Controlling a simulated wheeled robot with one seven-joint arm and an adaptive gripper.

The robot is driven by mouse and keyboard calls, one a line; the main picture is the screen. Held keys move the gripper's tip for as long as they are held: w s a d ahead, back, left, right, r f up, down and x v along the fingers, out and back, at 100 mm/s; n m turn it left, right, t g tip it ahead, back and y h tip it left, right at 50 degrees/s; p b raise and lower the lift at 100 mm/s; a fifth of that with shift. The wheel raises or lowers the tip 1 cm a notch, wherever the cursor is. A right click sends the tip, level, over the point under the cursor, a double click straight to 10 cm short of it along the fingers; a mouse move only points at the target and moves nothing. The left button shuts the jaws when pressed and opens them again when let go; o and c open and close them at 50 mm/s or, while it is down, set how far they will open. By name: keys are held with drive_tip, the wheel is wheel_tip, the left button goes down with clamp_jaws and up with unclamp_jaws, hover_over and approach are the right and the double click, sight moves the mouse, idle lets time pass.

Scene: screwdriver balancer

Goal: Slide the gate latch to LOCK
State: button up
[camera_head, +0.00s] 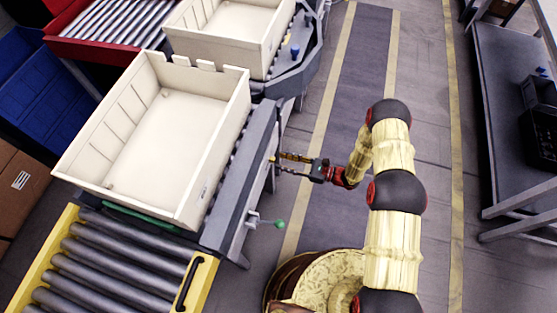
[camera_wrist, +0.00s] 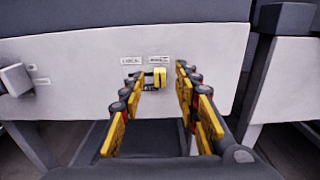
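The gate latch (camera_wrist: 159,77) is a small yellow tab in a dark slot on the pale side panel, in the wrist view. It sits at the slot's right end, under the right label (camera_wrist: 159,58), which is too small to read surely. The left label (camera_wrist: 130,61) appears to read LOCK. My gripper (camera_wrist: 158,82) is open, its yellow fingers on either side of the latch, with visible gaps. Whether the tips reach the latch's depth is unclear. In the head view, my gripper (camera_head: 279,165) points left at the conveyor's side; the latch is not clearly visible there.
A white crate (camera_head: 240,112) stands on the conveyor, with another crate (camera_head: 272,45) behind. A lever with a green knob (camera_head: 279,224) sticks out of the conveyor's side, nearer the camera. A yellow-framed roller gate (camera_head: 205,262) is in front. The aisle (camera_head: 355,70) is clear.

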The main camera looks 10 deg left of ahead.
sight(272, 160)
drive_tip(key=shift+w+a, duration=0.1)
drive_tip(key=shift+a, duration=1.3)
drive_tip(key=shift+c, duration=0.8)
clamp_jaws()
